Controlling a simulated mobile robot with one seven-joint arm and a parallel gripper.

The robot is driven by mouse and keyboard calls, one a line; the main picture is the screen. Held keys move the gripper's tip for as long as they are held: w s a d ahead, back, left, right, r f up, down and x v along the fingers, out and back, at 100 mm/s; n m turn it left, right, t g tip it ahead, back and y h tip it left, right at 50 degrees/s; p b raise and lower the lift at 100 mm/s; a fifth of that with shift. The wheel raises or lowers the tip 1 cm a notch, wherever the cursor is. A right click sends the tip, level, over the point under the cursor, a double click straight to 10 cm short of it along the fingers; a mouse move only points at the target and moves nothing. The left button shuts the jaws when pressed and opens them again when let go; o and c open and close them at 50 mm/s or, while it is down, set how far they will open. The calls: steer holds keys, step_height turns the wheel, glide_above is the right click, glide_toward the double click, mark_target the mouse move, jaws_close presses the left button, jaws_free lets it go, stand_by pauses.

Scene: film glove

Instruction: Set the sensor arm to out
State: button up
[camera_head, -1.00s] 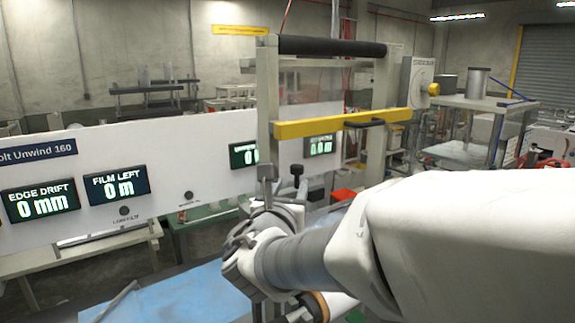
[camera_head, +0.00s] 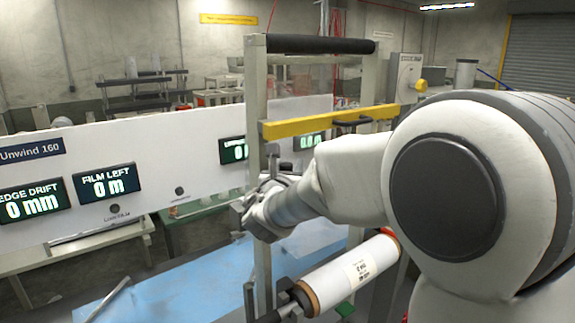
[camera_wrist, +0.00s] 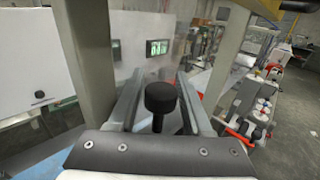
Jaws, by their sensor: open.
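In the wrist view, a black round knob (camera_wrist: 160,97) on a dark stem stands between the two grey fingers of my gripper (camera_wrist: 160,80). The fingers are apart, one on each side of the knob, and I see no clear contact. I cannot tell for certain whether this knob belongs to the sensor arm. In the head view, my gripper (camera_head: 272,165) is by the left upright of the machine frame (camera_head: 258,85), in front of the white panel. My arm hides much of that area, and no sensor arm label is readable.
A yellow bar (camera_head: 330,122) with a black handle crosses the frame. A film roll (camera_head: 350,273) lies below my arm. The white panel (camera_head: 150,150) carries several displays, including EDGE DRIFT 0 mm and FILM LEFT 0 m. A blue sheet (camera_head: 180,285) lies below.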

jaws_close()
stand_by(1.3)
